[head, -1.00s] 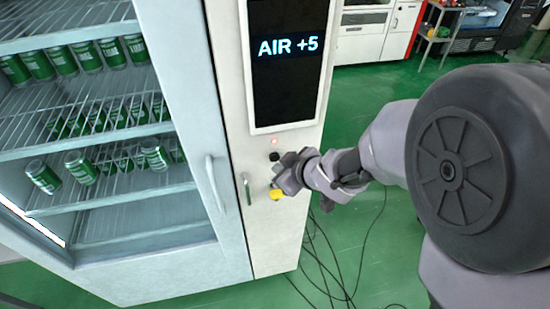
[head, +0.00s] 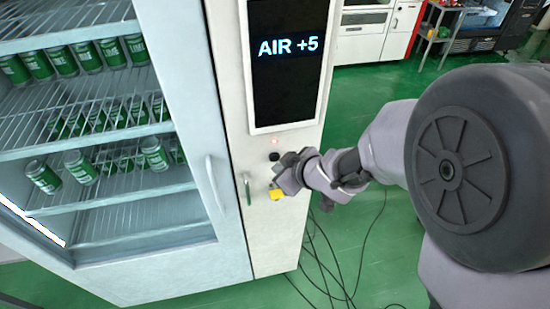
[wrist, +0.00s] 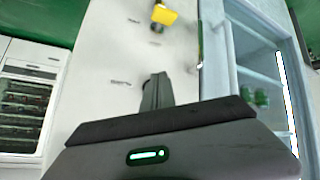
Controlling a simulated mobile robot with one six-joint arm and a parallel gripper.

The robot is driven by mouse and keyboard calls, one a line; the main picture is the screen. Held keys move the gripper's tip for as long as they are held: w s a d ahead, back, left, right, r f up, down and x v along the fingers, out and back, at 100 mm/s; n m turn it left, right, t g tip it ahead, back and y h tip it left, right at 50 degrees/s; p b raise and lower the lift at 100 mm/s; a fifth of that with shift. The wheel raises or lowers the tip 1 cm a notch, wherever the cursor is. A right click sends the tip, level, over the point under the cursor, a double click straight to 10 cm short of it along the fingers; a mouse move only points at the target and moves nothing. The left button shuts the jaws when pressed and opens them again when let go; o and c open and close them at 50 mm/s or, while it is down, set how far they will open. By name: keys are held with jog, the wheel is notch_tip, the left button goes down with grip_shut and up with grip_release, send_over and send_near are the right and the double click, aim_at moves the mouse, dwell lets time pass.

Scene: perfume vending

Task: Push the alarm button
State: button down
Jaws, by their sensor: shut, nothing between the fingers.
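The vending machine's pale front panel (head: 270,240) carries several small controls below its dark screen (head: 288,60). A black round knob or button (head: 274,156) sits under a small red light (head: 275,141). A yellow piece (head: 277,194) is lower down; it also shows at the top of the wrist view (wrist: 164,14). I cannot tell which control is the alarm button; the small labels are unreadable. My gripper (head: 283,168) is at the panel, between the black control and the yellow piece. In the wrist view its fingers (wrist: 157,78) are shut and empty, pointing at the panel. Whether they touch it is unclear.
A glass-fronted cooler with green cans (head: 84,165) stands left of the panel, with a door handle (head: 214,185). A small metal handle (head: 247,188) is on the panel. Dark cables (head: 335,270) lie on the green floor. The screen reads "AIR +5".

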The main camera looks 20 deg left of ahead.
jog(key=shift+w+a, duration=0.1)
jog(key=shift+w+a, duration=0.15)
jog(key=shift+w, duration=0.1)
jog(key=shift+w+a+p, duration=0.2)
jog(key=shift+w+p, duration=0.15)
jog(key=shift+p, duration=0.1)
dwell(0.5)
jog(key=shift+s+d, duration=0.4)
jog(key=shift+s, duration=0.3)
jog(key=s+d, duration=0.1)
jog(key=s+b, duration=0.1)
jog(key=s, duration=0.1)
jog(key=s+d, duration=0.1)
jog(key=shift+s+d+b, duration=0.15)
jog(key=shift+d+b, duration=0.15)
jog(key=shift+d, duration=0.05)
dwell(0.7)
